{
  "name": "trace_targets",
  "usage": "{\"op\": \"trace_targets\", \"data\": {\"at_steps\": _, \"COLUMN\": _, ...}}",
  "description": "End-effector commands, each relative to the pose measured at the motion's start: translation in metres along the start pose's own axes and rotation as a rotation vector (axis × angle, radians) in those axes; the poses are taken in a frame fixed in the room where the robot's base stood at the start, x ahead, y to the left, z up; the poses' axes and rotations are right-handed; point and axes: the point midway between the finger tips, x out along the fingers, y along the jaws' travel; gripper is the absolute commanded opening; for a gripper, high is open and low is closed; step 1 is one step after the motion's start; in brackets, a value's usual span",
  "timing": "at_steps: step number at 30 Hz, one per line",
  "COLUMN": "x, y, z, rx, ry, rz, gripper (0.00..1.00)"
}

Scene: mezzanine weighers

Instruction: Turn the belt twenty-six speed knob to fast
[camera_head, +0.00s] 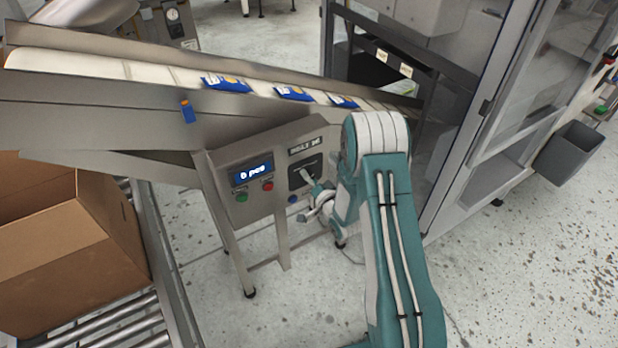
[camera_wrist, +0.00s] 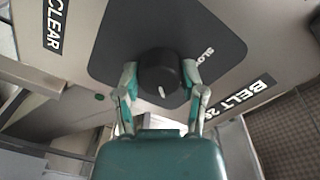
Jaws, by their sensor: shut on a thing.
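The speed knob is a black round knob (camera_wrist: 158,75) with a white pointer mark, on a dark plate (camera_wrist: 115,45) in the wrist view. The word "SLOW" shows on the plate to the right of the knob. A "BELT 2…" label (camera_wrist: 240,98) is beside the plate, its last digit unclear. My gripper (camera_wrist: 160,85) is shut on the knob, one finger on each side. In the head view my gripper (camera_head: 314,200) is at the lower part of the dark plate (camera_head: 304,172) on the grey control panel (camera_head: 262,152). The knob is hard to make out there.
The panel holds a blue display (camera_head: 251,172), a green button (camera_head: 242,197), a red button (camera_head: 267,185) and a blue button (camera_head: 292,199). Above it, a sloped conveyor (camera_head: 150,75) carries blue packets (camera_head: 293,93). An open cardboard box (camera_head: 80,235) stands left. A glazed cabinet (camera_head: 480,120) stands right.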

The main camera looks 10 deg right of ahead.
Motion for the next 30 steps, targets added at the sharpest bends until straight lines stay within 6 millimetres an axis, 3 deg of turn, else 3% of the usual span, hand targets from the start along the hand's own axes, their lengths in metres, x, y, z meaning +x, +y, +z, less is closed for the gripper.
{"op": "trace_targets", "data": {"at_steps": 19, "x": 0.001, "y": 0.0014, "z": -0.0036, "rx": 0.055, "ry": 0.006, "rz": 0.003, "gripper": 0.05}}
{"op": "trace_targets", "data": {"at_steps": 20, "x": 0.001, "y": 0.0015, "z": -0.0037, "rx": 0.055, "ry": 0.006, "rz": 0.003, "gripper": 0.61}}
{"op": "trace_targets", "data": {"at_steps": 21, "x": 0.001, "y": 0.0015, "z": -0.0036, "rx": 0.055, "ry": 0.005, "rz": 0.003, "gripper": 0.79}}
{"op": "trace_targets", "data": {"at_steps": 22, "x": 0.0009, "y": 0.0014, "z": -0.0034, "rx": 0.055, "ry": 0.005, "rz": 0.003, "gripper": 0.87}}
{"op": "trace_targets", "data": {"at_steps": 30, "x": 0.0001, "y": 0.0004, "z": -0.0015, "rx": 0.055, "ry": 0.001, "rz": 0.002, "gripper": 0.87}}
